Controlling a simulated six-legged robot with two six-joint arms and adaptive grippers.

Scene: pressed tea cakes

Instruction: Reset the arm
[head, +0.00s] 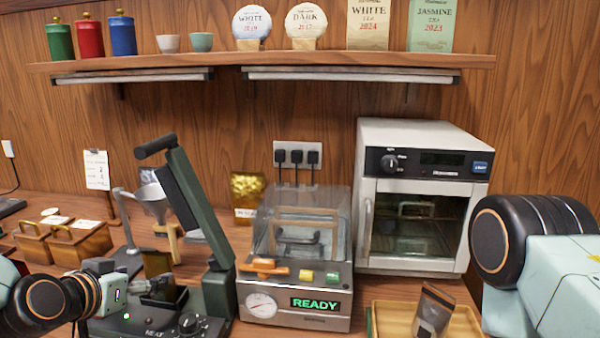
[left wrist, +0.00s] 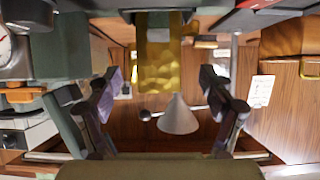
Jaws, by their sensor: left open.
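My left gripper (head: 118,292) reaches in from the lower left, low beside the press-like heat machine (head: 190,200). In the left wrist view my left gripper (left wrist: 160,108) has its two dark fingers spread apart. A gold pouch (left wrist: 158,62) shows beyond and between them, with no finger seen touching it. In the head view the gold pouch (head: 157,263) shows at the machine's base, its lower part hidden. My right arm (head: 545,265) shows at the right edge, but its gripper is out of view.
A vacuum sealer (head: 295,309) reading READY stands in the middle. A white oven (head: 415,130) is behind right. A wooden tray (head: 390,318) with a dark pouch (head: 433,312) lies in front. A funnel stand (head: 150,200) and wooden boxes (head: 85,240) are left.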

